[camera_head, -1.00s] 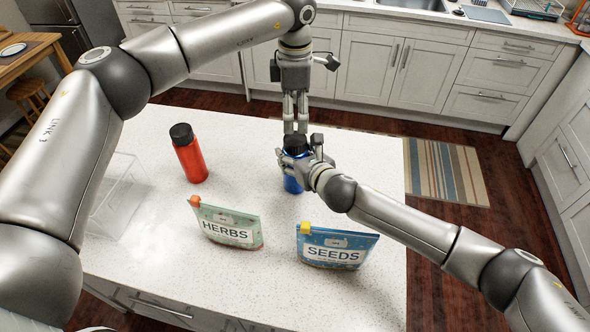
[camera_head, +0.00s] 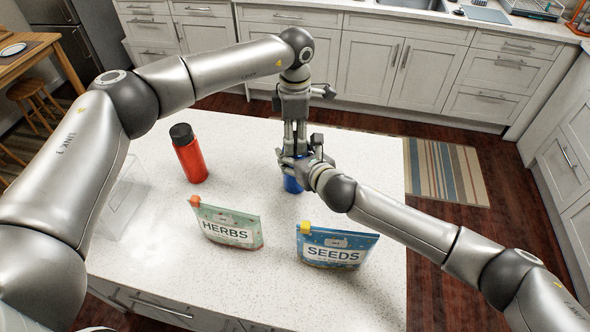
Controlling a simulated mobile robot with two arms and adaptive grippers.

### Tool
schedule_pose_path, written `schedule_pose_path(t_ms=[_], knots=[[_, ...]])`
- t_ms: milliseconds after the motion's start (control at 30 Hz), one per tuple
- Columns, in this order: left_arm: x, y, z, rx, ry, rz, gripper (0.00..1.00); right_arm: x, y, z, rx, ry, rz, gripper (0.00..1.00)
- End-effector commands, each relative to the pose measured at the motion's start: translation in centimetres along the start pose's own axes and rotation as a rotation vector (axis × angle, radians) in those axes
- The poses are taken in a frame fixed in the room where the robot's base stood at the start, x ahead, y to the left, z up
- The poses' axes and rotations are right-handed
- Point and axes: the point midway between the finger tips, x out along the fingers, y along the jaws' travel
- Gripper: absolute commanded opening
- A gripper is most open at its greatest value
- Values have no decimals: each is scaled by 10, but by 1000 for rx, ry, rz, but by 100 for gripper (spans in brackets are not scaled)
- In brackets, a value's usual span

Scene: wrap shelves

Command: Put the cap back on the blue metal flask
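The blue metal flask (camera_head: 292,184) stands upright at the far side of the counter. Only its lower part shows; my grippers hide its top. My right gripper (camera_head: 291,162) reaches in from the right and is shut around the flask's upper part. My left gripper (camera_head: 295,149) points straight down right over the flask, its fingers at the flask's mouth. The black cap is now hidden among the fingers, so I cannot tell how it sits or whether the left fingers grip it.
A red bottle with a black cap (camera_head: 188,153) stands to the left. A HERBS pouch (camera_head: 227,228) and a SEEDS pouch (camera_head: 335,247) stand in front. A clear box (camera_head: 122,198) is at the left under my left arm. The counter (camera_head: 190,285) is otherwise clear.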

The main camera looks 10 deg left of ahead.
Motion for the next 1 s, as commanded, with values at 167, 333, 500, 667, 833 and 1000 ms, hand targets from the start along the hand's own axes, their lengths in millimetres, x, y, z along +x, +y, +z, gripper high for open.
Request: schedule_pose_path(t_ms=[167,333,500,667,833,1000], knots=[[0,0,0,0,0,0,33,0,0,-1,0,1,-1,0],[0,0,0,5,0,1,21,0,0,-1,0,1,-1,0],[0,0,0,139,0,1,21,0,0,-1,-1,1,-1,0],[0,0,0,368,0,1,21,0,0,-1,-1,1,0,0],[0,0,0,440,0,2,21,0,0,-1,-1,1,0,0],[0,0,0,438,0,2,65,0,0,-1,-1,1,0,0]])
